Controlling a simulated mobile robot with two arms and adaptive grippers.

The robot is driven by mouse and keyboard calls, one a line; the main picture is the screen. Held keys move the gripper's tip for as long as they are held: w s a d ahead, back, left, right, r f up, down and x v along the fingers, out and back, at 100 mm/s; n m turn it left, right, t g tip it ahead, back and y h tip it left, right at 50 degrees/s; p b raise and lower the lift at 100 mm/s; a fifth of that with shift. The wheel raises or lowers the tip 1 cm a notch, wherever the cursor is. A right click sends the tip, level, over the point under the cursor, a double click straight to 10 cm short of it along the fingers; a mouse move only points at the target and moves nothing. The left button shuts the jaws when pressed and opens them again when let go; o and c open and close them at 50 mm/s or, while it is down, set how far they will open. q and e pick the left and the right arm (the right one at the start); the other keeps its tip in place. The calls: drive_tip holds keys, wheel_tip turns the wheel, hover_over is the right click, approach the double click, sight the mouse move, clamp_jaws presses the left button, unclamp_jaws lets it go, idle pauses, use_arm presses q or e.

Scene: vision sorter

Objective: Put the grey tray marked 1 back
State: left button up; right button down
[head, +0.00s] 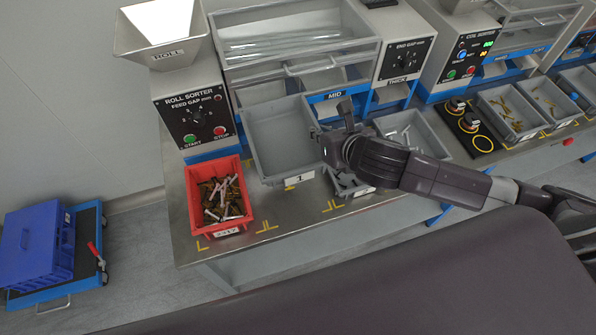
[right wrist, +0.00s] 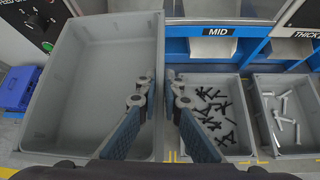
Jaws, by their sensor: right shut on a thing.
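The grey tray marked 1 (head: 299,180) is empty and sits in front of the roll sorter, its label facing front. It fills the left of the right wrist view (right wrist: 85,150). It looks larger there than the neighbouring trays, and seems raised above the bench. My right gripper (head: 338,117) is shut on the tray's right wall. In the right wrist view its fingers (right wrist: 162,82) stand on either side of that wall. My left gripper is not in view.
A red tray (head: 246,190) of mixed brass and silver pieces stands to the left. A grey tray with dark screws (right wrist: 238,148), below the MID chute, and one with silver screws (right wrist: 262,120) lie to the right. The front bench strip (head: 300,212) is clear.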

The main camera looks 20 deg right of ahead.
wheel_tip(320, 180, down, 18)
drive_tip(key=shift+s+f+b, duration=0.1)
drive_tip(key=shift+f+b, duration=0.15)
drive_tip(key=shift+b, duration=0.2)
drive_tip(key=c, duration=2.4)
unclamp_jaws()
drive_tip(key=shift+s, duration=0.1)
drive_tip(key=v, duration=1.2)
drive_tip(key=shift+d, duration=0.1)
